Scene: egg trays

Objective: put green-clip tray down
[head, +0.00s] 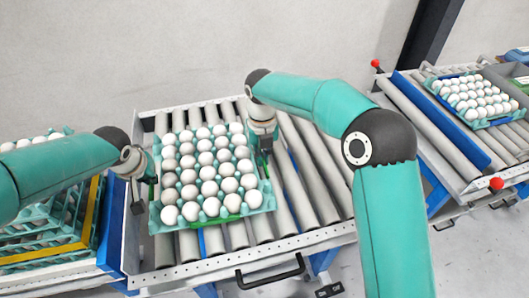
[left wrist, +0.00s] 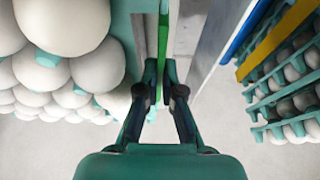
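The green-clip tray (head: 155,222) holds rows of white eggs and lies over the roller conveyor in the middle of the head view. A bright green clip (head: 222,219) shows at its front edge, and a green strip (left wrist: 163,35) shows along its side in the left wrist view. My left gripper (head: 144,192) is at the tray's left edge; in the left wrist view its fingers (left wrist: 160,75) close in on both sides of the rim. My right gripper (head: 265,148) is at the right edge; its fingers' gap is hidden. I cannot tell whether the tray touches the rollers.
Stacked egg trays (head: 60,239) with a yellow strap stand close on the left. Bare rollers (head: 311,170) lie right of the tray. Another egg tray (head: 507,115) sits on a second conveyor at the far right. The conveyor's metal front rail (head: 205,267) bounds the near side.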

